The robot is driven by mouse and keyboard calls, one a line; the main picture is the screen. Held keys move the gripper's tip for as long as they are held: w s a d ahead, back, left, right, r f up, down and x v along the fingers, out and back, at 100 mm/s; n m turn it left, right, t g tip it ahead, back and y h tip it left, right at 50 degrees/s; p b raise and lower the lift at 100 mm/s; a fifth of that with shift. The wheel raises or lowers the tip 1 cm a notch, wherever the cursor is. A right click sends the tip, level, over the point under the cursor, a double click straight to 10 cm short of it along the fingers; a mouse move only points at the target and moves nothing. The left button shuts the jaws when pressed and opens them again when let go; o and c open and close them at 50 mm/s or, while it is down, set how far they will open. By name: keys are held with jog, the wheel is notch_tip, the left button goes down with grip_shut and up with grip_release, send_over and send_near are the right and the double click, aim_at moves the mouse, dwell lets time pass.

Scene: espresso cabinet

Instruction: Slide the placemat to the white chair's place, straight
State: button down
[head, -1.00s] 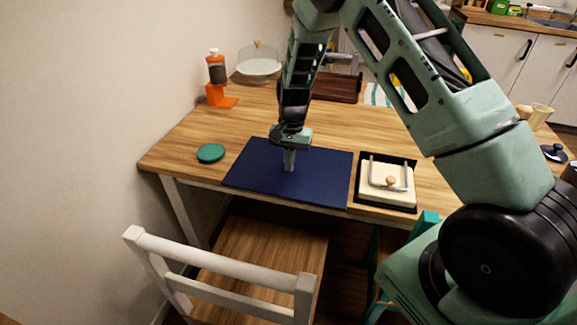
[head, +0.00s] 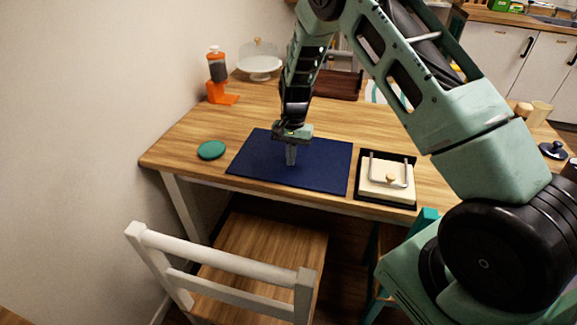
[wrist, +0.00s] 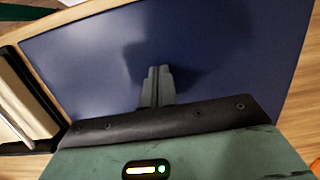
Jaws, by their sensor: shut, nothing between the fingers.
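The dark blue placemat (head: 322,174) lies flat on the wooden table, close to the front edge. Its front edge looks roughly parallel to the table edge, with a narrow strip of wood between them. The white chair (head: 222,260) stands before it, its seat under the table's front side. My gripper (head: 291,164) points down with its fingers shut and empty, the tips at the mat's surface near its middle. I cannot tell how firmly they touch. In the wrist view the shut fingers (wrist: 158,75) stand over the blue mat (wrist: 230,50).
A green coaster (head: 211,150) lies left of the mat. A black tray (head: 361,190) with a cream lidded dish (head: 386,185) sits close to its right. An orange stand with bottle (head: 218,75), a glass-domed stand (head: 260,62) and a brown tray (head: 337,84) are farther back. Bare wood lies behind the mat.

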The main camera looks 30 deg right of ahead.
jog(key=shift+s+d+f, duration=0.15)
jog(key=shift+d+f, duration=0.2)
jog(key=shift+d, duration=0.05)
jog(key=shift+r+p, duration=0.7)
jog(key=shift+d, duration=0.1)
jog(key=shift+w+d+f, duration=0.15)
jog(key=shift+w+d, duration=0.1)
jog(key=shift+w, duration=0.1)
jog(key=w+d+b, duration=0.1)
jog(key=w+d, duration=0.3)
jog(key=w+d+b, duration=0.1)
jog(key=w+d, duration=0.2)
jog(key=w, duration=0.1)
jog(key=shift+d+r, duration=0.2)
jog(key=shift+d, duration=0.2)
